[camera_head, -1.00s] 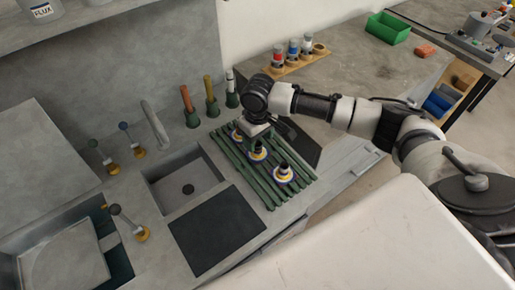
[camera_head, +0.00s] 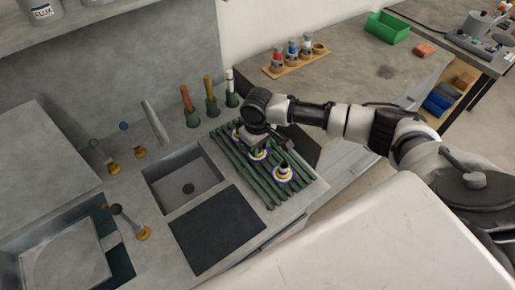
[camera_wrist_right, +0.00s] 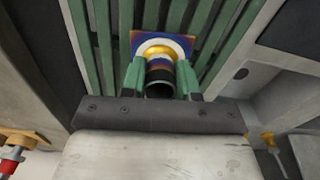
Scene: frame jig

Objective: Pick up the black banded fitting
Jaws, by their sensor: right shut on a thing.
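The black banded fitting (camera_wrist_right: 160,88) stands between the green fingers of my right gripper (camera_wrist_right: 160,76) in the wrist view. It is a dark open tube with an orange-brown band. A yellow and white ring (camera_wrist_right: 160,46) on a blue and red base surrounds its far end. In the head view my right gripper (camera_head: 258,143) is over the middle of the fitting places on the green slatted rack (camera_head: 270,192), shut on the fitting, whose top it hides. My left gripper is out of view.
A sink (camera_head: 188,187) and a dark panel (camera_head: 217,230) lie left of the rack. Several coloured handles in green holders, one an orange handle (camera_head: 186,98), stand behind it. A wooden rack of bottles (camera_head: 293,60) is further back.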

